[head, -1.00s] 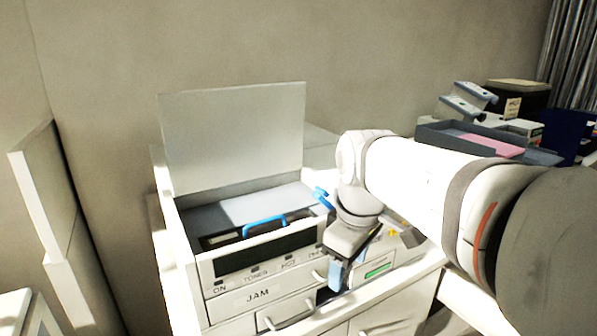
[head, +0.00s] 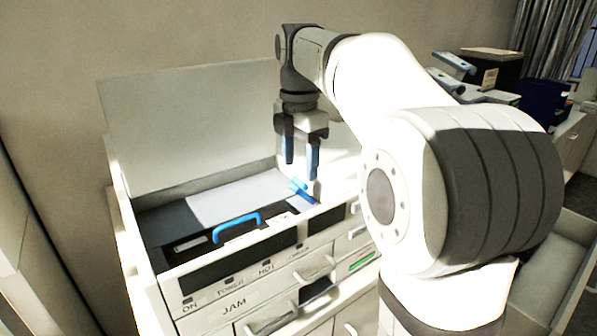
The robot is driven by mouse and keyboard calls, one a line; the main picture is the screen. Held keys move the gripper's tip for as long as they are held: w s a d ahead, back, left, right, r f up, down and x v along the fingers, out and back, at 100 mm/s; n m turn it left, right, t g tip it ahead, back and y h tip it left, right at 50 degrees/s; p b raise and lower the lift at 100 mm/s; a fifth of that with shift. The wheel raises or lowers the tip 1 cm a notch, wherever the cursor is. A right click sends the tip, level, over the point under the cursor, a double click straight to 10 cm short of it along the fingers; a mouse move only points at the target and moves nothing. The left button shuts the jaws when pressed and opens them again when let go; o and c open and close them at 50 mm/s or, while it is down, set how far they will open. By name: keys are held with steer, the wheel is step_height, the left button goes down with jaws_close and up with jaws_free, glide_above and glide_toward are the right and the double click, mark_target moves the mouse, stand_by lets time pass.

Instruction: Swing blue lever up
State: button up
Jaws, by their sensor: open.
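The blue lever (head: 303,192) is a short bar at the right side of the printer's open top compartment. It slants down to the right. My gripper (head: 301,169) points downward just above the lever, its two blue-padded fingers apart and nothing visible between them. The right fingertip is close to the lever; I cannot tell whether they touch. The printer (head: 215,305) is white, with a "JAM" label on its front and its lid (head: 190,115) standing open at the back.
A blue loop handle (head: 237,222) stands inside the compartment, left of the lever. A pale sheet (head: 235,196) lies behind it. The raised lid is close behind my gripper. Trays and a dark box (head: 490,72) stand at the back right.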

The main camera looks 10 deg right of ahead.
mark_target(304, 191)
steer(key=shift+f, duration=1.5)
steer(key=shift+c, duration=0.3)
steer(key=c, duration=0.9)
